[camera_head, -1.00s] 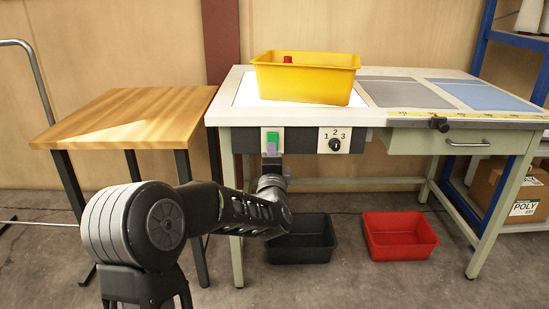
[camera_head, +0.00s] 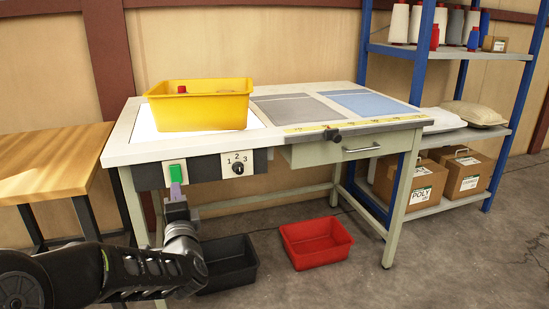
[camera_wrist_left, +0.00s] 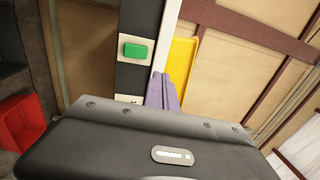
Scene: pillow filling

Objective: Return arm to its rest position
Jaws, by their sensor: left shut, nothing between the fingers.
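My left arm comes in from the lower left in the head view. Its left gripper (camera_head: 176,190) is shut and empty, with its fingers pointing up just in front of the panel under the workbench edge. The fingertips are just below the green button (camera_head: 176,171); I cannot tell whether they touch it. In the left wrist view the closed purple-grey fingers (camera_wrist_left: 168,92) show at centre, with the green button (camera_wrist_left: 135,51) to their upper left. My right gripper is not in view.
The workbench (camera_head: 130,153) carries a yellow bin (camera_head: 200,112). Its panel has a 1-2-3 dial (camera_head: 238,168). A black bin (camera_head: 232,272) and a red bin (camera_head: 316,244) stand on the floor below. A wooden table (camera_head: 40,165) is at left, a blue shelf unit (camera_head: 416,75) at right.

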